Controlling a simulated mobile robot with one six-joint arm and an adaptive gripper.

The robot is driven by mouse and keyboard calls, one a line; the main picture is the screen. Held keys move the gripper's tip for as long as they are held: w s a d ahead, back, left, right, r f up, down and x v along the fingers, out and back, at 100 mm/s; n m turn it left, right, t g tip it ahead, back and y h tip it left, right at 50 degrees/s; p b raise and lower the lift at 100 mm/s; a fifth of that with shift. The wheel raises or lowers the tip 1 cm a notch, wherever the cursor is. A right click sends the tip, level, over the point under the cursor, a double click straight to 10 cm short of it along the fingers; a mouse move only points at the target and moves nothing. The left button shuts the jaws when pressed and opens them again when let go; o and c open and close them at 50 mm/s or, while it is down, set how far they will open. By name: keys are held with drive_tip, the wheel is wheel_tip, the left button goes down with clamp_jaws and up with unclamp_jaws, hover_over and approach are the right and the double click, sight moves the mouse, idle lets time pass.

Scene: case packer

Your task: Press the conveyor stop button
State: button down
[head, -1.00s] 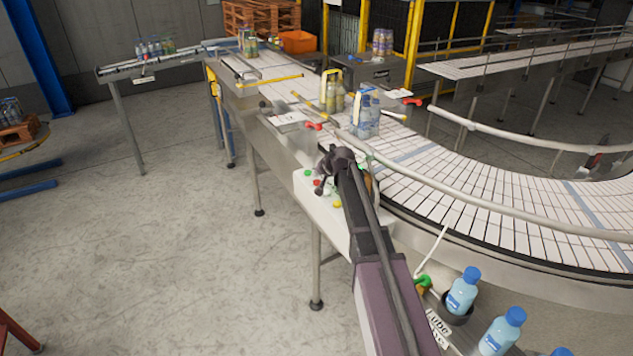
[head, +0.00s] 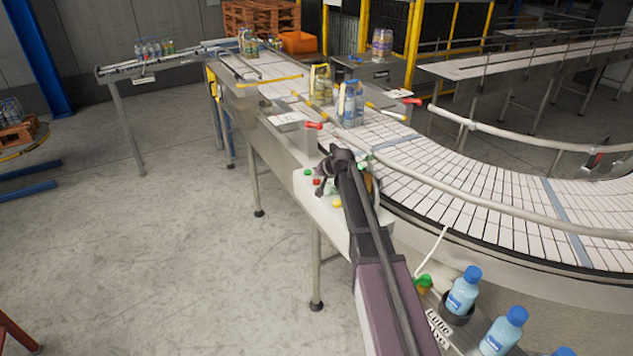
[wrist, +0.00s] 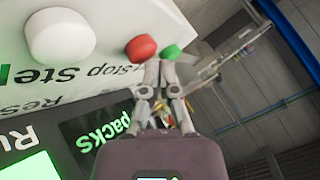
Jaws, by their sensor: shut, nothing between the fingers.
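A pale control box (head: 327,208) with coloured buttons stands beside the conveyor. My gripper (head: 320,190) is over the box. Its shut, empty fingertips (wrist: 158,66) appear right by the red button; I cannot tell whether they touch it.
A large white button (wrist: 60,33) and a lit screen (wrist: 100,135) are near my gripper in the wrist view. The curved conveyor (head: 420,185) with its guide rail runs to the right. Bottle packs (head: 350,103) ride on it. Open floor (head: 170,250) lies left.

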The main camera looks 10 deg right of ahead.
sight(317, 181)
drive_tip(key=shift+f+b, duration=0.55)
idle(0.9)
drive_tip(key=shift+r, duration=0.15)
drive_tip(key=shift+r+p, duration=0.85)
drive_tip(key=shift+p, duration=0.1)
wheel_tip(317, 181, up, 5)
drive_tip(key=p, duration=0.5)
idle(0.4)
idle(0.5)
